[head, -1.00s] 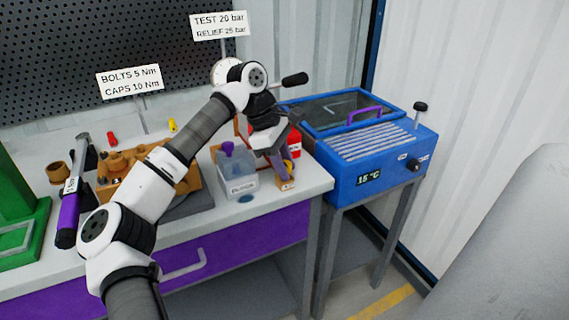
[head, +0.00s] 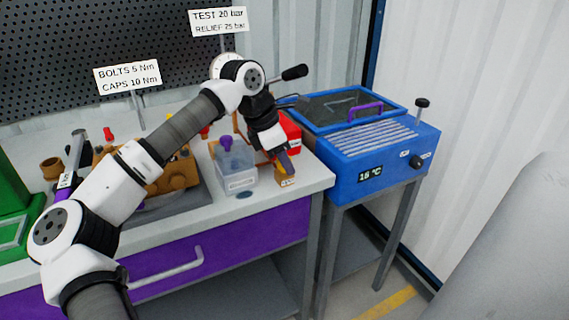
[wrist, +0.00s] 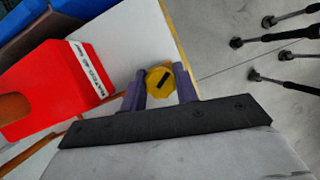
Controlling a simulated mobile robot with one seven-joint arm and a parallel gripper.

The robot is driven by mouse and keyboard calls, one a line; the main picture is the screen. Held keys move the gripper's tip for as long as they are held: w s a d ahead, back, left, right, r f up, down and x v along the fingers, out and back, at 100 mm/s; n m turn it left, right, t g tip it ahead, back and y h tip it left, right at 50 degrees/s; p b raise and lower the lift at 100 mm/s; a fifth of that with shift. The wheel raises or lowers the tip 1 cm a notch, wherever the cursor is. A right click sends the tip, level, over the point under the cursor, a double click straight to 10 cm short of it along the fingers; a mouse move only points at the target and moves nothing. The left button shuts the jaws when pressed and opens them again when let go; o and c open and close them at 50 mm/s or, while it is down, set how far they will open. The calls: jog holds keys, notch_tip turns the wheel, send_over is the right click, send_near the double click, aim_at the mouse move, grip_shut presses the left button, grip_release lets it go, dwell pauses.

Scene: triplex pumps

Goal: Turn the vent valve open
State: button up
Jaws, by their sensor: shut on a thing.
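The vent valve shows in the wrist view as a yellow, many-sided knob (wrist: 160,79) with a black bar mark on its face. The purple fingers of my gripper (wrist: 160,73) stand on either side of it and are shut on it. In the head view my gripper (head: 287,163) reaches down over a small wooden block (head: 286,181) at the bench's front right corner. There the fingers and wrist hide the knob. The bar mark lies slantwise in the wrist view.
A clear container with a purple cap (head: 236,174) stands just left of my gripper. A red box (wrist: 50,90) is close by, behind it. A blue bath unit (head: 380,160) stands to the right. The bench's edge and open floor lie near the fingers.

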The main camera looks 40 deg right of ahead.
jog(key=n+t+b, duration=0.1)
jog(key=n+b, duration=0.1)
jog(key=n, duration=0.1)
jog(key=n+t+b, duration=0.1)
jog(key=n, duration=0.2)
jog(key=shift+f+t+b, duration=0.2)
jog(key=shift+t+b, duration=0.1)
jog(key=shift+b, duration=0.1)
jog(key=n+b, duration=0.1)
jog(key=n, duration=0.1)
jog(key=n+t+b, duration=0.1)
jog(key=n, duration=0.2)
jog(key=shift+r+t+b, duration=0.15)
jog(key=shift+t+b, duration=0.15)
jog(key=shift+b, duration=0.1)
jog(key=shift+n+y, duration=0.3)
jog(key=o, duration=1)
jog(key=shift+a+r, duration=0.1)
jog(key=shift+r, duration=0.05)
jog(key=p+v, duration=0.1)
jog(key=v, duration=1.2)
jog(key=shift+s+a+r, duration=0.2)
jog(key=shift+r, duration=0.05)
